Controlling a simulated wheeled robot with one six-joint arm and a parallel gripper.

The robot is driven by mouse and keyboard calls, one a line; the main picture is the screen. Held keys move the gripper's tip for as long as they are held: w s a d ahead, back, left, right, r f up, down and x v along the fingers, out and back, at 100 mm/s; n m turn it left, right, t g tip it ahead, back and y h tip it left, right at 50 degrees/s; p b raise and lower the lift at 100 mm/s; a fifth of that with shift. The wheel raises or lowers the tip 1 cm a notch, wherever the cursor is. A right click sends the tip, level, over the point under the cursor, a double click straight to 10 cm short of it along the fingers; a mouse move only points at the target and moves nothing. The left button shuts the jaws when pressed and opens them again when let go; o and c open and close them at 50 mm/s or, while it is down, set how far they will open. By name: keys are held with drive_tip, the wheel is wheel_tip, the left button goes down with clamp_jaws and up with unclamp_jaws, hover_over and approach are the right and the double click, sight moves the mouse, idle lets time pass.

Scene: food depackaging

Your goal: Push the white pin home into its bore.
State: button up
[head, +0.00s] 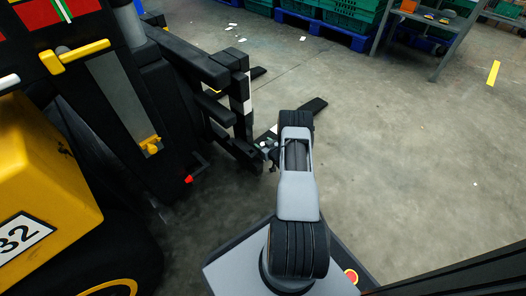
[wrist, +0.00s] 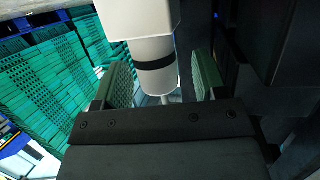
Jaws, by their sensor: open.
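The white pin (wrist: 153,70) is a white cylinder with a black band, hanging below a wider white block (wrist: 140,18) in the wrist view. My gripper (wrist: 163,85) is open, with one green-faced finger on each side of the pin. Gaps show beside the pin, the clearer one on the right; I cannot tell whether the left finger touches it. The bore and how deep the pin sits in it are not visible. In the head view my gripper (head: 267,146) is small, beside the forklift's dark fork carriage (head: 240,120), where a white part (head: 247,95) shows.
The yellow and black forklift (head: 45,170) fills the left side. Its dark fork (head: 310,112) sticks out low near my arm, and a red knob (head: 188,179) is nearby. Green crates (head: 345,17) on blue pallets stand at the back. The floor (head: 420,150) to the right is clear.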

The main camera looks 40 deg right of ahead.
drive_tip(key=c, duration=1.2)
drive_tip(key=shift+o, duration=0.2)
wheel_tip(320, 180, up, 10)
drive_tip(key=p, duration=0.5)
drive_tip(key=shift+r, duration=0.15)
wheel_tip(320, 180, up, 8)
drive_tip(key=p, duration=0.5)
drive_tip(key=shift+f, duration=0.2)
drive_tip(key=shift+a, duration=0.1)
